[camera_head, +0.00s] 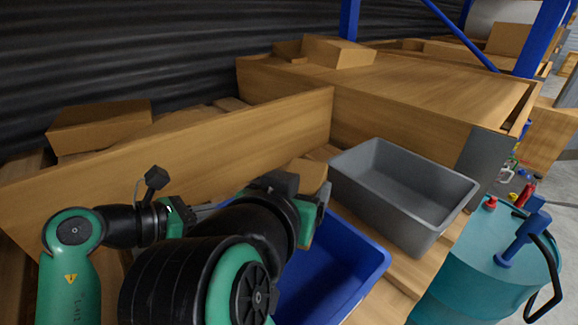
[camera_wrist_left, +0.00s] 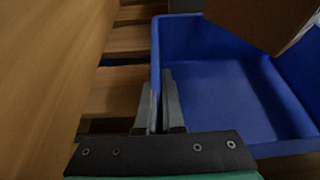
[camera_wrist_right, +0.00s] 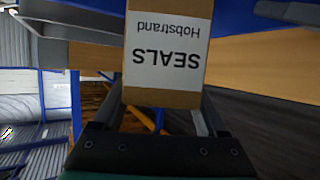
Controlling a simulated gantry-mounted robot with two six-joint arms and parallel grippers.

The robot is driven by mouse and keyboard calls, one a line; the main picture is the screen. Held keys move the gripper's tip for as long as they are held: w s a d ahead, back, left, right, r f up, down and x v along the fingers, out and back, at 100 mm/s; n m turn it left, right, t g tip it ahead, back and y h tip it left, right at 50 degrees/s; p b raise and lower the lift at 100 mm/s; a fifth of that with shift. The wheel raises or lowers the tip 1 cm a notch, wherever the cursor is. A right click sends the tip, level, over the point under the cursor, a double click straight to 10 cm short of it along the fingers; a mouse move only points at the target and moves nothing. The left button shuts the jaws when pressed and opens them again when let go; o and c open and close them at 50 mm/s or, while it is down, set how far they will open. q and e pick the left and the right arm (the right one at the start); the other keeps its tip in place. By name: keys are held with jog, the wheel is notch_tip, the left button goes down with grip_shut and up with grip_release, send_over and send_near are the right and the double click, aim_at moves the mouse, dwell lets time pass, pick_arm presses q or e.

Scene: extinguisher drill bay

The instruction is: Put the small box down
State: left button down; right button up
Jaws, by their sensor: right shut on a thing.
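The small box is a brown carton with a white label reading "SEALS Hobstrand" upside down. It fills the top middle of the right wrist view (camera_wrist_right: 168,50), between the fingers of my right gripper (camera_wrist_right: 160,100). In the head view the box (camera_head: 308,174) shows partly behind my right gripper (camera_head: 306,205), over the blue bin (camera_head: 352,262). A brown carton (camera_wrist_left: 262,18), likely the same box, hangs over the blue bin (camera_wrist_left: 215,95) in the left wrist view. My left gripper (camera_wrist_left: 159,88) is empty, its fingers close together beside the bin's left wall. My right arm hides much of the bin.
A grey bin (camera_head: 385,190) stands empty right of the blue one. A wooden board (camera_head: 200,150) runs behind the left gripper. Cartons (camera_head: 100,125) lie behind it. A teal canister (camera_head: 490,265) stands at the right. Blue rack posts (camera_head: 545,35) rise at the back.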

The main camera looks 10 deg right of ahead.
jog(key=shift+f, duration=0.2)
jog(key=o, duration=1.5)
jog(key=shift+r, duration=0.3)
jog(key=v, duration=0.7)
jog(key=shift+s+a+r, duration=0.1)
jog(key=shift+s+r, duration=0.1)
jog(key=shift+r, duration=0.15)
pick_arm(q)
jog(key=c, duration=1)
grip_release()
jog(key=shift+o, duration=0.2)
